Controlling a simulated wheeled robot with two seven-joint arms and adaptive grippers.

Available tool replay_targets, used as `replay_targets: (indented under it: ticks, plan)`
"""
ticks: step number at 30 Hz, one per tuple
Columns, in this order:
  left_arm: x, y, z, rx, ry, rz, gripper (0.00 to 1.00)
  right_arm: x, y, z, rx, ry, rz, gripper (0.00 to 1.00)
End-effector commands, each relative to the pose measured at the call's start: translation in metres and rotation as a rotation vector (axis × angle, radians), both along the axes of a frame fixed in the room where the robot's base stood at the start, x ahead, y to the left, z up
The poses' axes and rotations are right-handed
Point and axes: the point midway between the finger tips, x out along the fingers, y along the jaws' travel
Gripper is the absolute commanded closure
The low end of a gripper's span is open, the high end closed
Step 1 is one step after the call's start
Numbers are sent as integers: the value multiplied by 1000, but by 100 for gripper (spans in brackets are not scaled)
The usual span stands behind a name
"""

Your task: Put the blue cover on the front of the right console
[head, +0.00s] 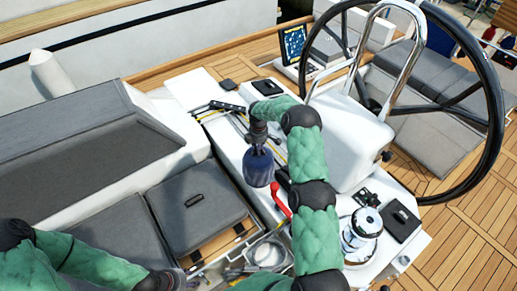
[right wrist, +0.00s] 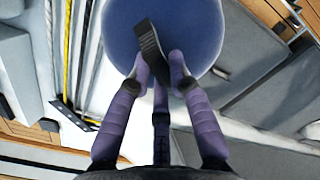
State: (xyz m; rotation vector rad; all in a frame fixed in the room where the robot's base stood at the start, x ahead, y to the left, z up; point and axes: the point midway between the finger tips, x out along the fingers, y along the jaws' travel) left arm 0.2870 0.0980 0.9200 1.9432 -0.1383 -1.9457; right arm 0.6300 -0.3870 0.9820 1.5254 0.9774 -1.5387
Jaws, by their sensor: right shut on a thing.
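The blue cover (head: 258,168) is a rounded, dark blue piece hanging below my right gripper (head: 258,132), above the white console (head: 345,150). In the right wrist view, the fingers of my right gripper (right wrist: 162,72) are shut on the dark strap (right wrist: 148,45) of the blue cover (right wrist: 205,35). The console's near end carries a bare silver winch (head: 361,232), to the right of my forearm. The cover is apart from this winch. My left gripper (head: 160,281) is at the lower left edge, partly cut off, and its fingers cannot be made out.
A large black steering wheel (head: 494,95) and a chrome rail (head: 372,40) rise over the console. A red handle (head: 279,198) and ropes lie near the cover. A black pad (head: 402,222) sits right of the winch. An open locker (head: 268,255) with loose items is at the bottom.

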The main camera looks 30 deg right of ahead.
Motion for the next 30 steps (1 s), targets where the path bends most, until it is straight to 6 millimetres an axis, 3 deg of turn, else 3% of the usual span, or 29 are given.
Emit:
replay_targets:
  ticks: [30]
  plan:
    - [0,0,-25,0,0,0,60,0,0,-27,-1,-2,-1,100]
